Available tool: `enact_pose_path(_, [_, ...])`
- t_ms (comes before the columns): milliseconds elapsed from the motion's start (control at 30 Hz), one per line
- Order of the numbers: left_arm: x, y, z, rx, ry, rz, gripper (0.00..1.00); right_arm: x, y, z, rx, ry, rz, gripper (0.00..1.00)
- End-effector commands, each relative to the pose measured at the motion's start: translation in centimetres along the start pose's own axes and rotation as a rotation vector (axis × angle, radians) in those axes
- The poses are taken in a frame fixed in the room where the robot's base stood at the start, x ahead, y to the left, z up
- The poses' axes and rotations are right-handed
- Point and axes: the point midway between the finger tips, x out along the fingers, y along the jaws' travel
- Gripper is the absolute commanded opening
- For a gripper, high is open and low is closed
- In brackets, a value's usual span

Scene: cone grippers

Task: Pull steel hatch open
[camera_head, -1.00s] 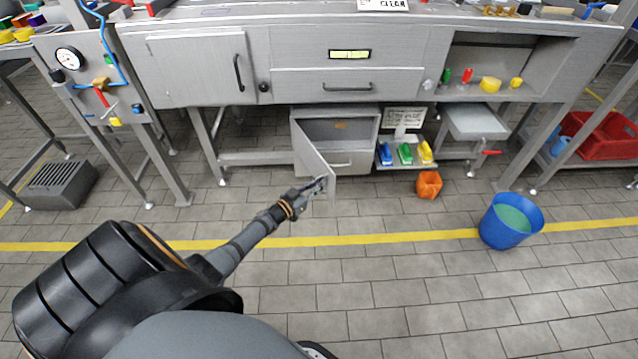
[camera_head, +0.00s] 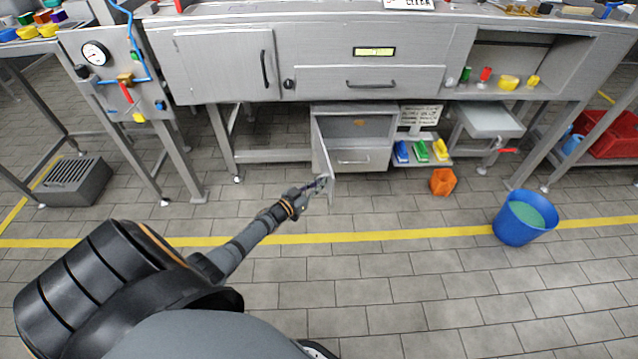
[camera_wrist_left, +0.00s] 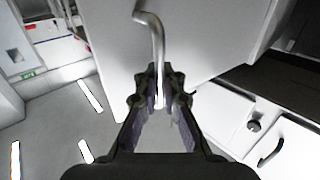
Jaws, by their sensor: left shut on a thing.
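The steel hatch (camera_head: 323,160) is a grey door on the low cabinet under the bench. It stands swung open, hinged at the cabinet's left side, and shows nearly edge-on. In the left wrist view the hatch face (camera_wrist_left: 112,62) fills the top middle, with its bent metal bar handle (camera_wrist_left: 157,40). My left gripper (camera_head: 320,184) is at the outer face of the hatch. In the wrist view its fingers (camera_wrist_left: 160,100) are shut on the lower part of the handle. My right gripper is in neither view.
The cabinet's open compartment (camera_head: 355,127) looks empty, with a closed drawer (camera_head: 361,160) below it. An orange container (camera_head: 443,181) and a blue bucket (camera_head: 525,217) stand on the floor to the right. A bench leg (camera_head: 222,145) is left of the hatch. The floor in front is clear.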

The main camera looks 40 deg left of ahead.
Motion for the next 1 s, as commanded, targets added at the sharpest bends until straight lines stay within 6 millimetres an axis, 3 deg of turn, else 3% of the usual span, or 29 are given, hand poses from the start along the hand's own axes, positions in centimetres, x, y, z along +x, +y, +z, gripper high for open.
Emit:
enact_pose_path(67, [-0.3, 0.4, 0.5, -0.003, -0.006, 0.005, 0.00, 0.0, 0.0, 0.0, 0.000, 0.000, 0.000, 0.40])
enact_pose_path(100, [-0.3, 0.4, 0.5, -0.003, -0.006, 0.005, 0.09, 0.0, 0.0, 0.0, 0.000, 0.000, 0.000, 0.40])
enact_pose_path(267, [-0.2, 0.3, 0.4, -0.002, -0.005, 0.004, 0.30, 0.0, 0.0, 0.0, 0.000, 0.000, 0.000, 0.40])
enact_pose_path(567, [-0.3, 0.1, 0.3, -0.001, -0.004, 0.002, 0.30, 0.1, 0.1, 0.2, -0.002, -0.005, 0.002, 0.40])
enact_pose_path(667, [-1.4, 0.1, 0.3, 0.001, -0.006, 0.002, 0.30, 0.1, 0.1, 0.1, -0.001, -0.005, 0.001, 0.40])
enact_pose_path(1000, [-9.4, 0.2, 0.4, -0.001, -0.009, 0.004, 0.30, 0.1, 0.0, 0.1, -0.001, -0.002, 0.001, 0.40])
